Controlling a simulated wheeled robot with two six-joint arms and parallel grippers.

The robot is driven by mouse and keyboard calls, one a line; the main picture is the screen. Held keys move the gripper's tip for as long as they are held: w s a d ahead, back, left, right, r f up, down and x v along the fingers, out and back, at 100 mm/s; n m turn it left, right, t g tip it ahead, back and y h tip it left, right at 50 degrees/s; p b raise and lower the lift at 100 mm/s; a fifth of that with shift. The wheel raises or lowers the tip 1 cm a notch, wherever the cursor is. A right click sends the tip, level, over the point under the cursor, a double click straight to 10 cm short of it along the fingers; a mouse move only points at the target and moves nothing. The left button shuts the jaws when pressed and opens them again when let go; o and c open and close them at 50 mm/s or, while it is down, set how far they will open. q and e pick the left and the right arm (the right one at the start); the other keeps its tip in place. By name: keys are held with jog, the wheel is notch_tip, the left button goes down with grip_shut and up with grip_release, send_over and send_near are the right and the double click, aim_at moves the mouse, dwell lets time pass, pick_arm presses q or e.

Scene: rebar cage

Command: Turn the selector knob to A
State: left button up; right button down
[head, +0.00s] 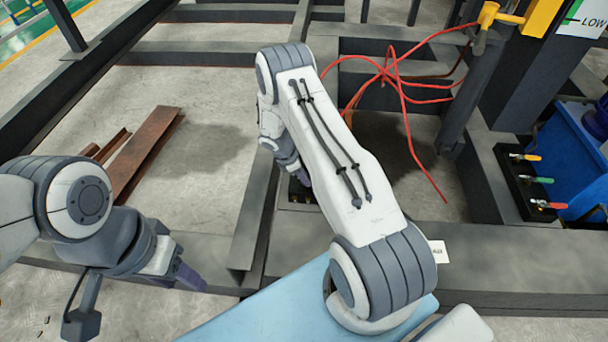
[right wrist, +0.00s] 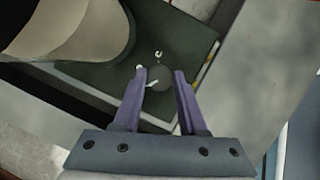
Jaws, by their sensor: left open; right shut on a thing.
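The selector knob (right wrist: 161,77) is a round dark grey knob on a dark panel (right wrist: 188,42), seen in the right wrist view. A short white mark beside the left finger lies at its lower left side. Small white marks on the panel are too small to read as letters. My right gripper (right wrist: 160,74) has its two purple fingers on either side of the knob, shut on it. In the head view my right arm hides the knob and most of the gripper. My left gripper (head: 190,276) is open and empty at the lower left, away from the panel.
Dark steel beams (head: 258,200) frame the floor around the panel. Red hoses (head: 400,85) hang at the upper right. A valve block (head: 528,180) with coloured levers stands at the right. Rusty steel bars (head: 145,150) lie at the left.

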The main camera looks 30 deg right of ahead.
dwell(0.5)
jog(key=shift+c, duration=2.3)
grip_release()
jog(key=p+v, duration=0.3)
jog(key=v, duration=0.7)
jog(key=shift+r, duration=0.25)
jog(key=shift+a, duration=0.15)
